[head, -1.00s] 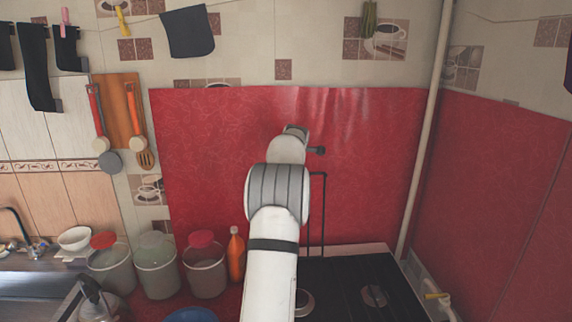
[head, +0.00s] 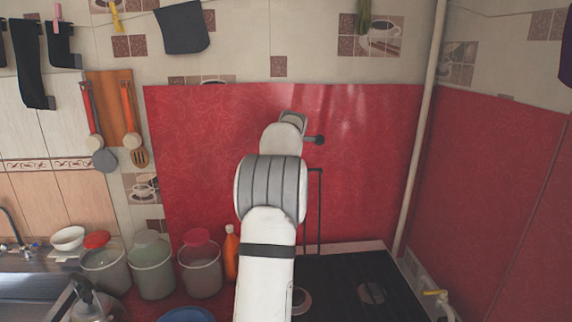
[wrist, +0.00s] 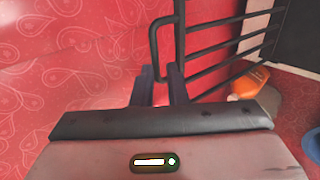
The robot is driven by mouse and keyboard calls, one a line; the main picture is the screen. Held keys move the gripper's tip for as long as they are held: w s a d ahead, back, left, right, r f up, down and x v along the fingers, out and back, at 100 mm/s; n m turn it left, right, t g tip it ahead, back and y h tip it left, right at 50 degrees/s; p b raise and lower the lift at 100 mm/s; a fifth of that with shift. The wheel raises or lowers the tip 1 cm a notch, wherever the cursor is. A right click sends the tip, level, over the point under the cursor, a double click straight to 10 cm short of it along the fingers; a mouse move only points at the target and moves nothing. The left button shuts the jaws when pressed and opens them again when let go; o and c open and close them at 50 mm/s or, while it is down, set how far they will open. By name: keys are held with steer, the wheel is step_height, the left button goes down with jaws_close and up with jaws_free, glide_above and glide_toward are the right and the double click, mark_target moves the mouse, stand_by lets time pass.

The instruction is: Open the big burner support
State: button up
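The big burner support is a black wire grate raised upright at the back of the dark hob (head: 340,285). In the head view only its thin right edge (head: 321,210) shows beside my arm, which hides the rest. In the wrist view its parallel bars (wrist: 218,42) run across the top, with a bent loop at the left end. My gripper (wrist: 160,88) has its two dark fingers apart, close to that loop. One bar comes down near the gap between them; I cannot tell whether it touches. The fingers are hidden in the head view.
Left of the hob stand an orange bottle (head: 231,252), several lidded grey buckets (head: 201,270) and a blue bowl (head: 187,314). A red panel (head: 210,150) backs the hob. A pale pipe (head: 421,140) and a yellow-handled valve (head: 436,293) are at the right.

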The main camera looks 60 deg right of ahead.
steer(key=shift+b+v, duration=0.3)
steer(key=shift+v, duration=1.15)
steer(key=shift+w, duration=0.1)
steer(key=w+a+m+y, duration=0.1)
steer(key=w+a, duration=0.3)
steer(key=a, duration=0.4)
steer(key=w+a+y, duration=0.1)
steer(key=w+a, duration=0.3)
steer(key=a, duration=0.4)
steer(key=w+a+f+m+y, duration=0.2)
steer(key=a+y, duration=0.1)
steer(key=a, duration=2)
steer(key=s+a+f+m+y, duration=0.1)
steer(key=s+a+f, duration=0.15)
steer(key=a, duration=0.55)
steer(key=s+a+f+m+y, duration=0.1)
steer(key=s+a, duration=0.3)
steer(key=a, duration=0.4)
steer(key=s+a+f+m+g, duration=0.2)
steer(key=s+a+f, duration=0.7)
steer(key=s+a, duration=0.2)
steer(key=s, duration=0.2)
steer(key=shift+s+a+y, duration=0.25)
steer(key=shift+s+y, duration=0.1)
steer(key=shift+y, duration=0.05)
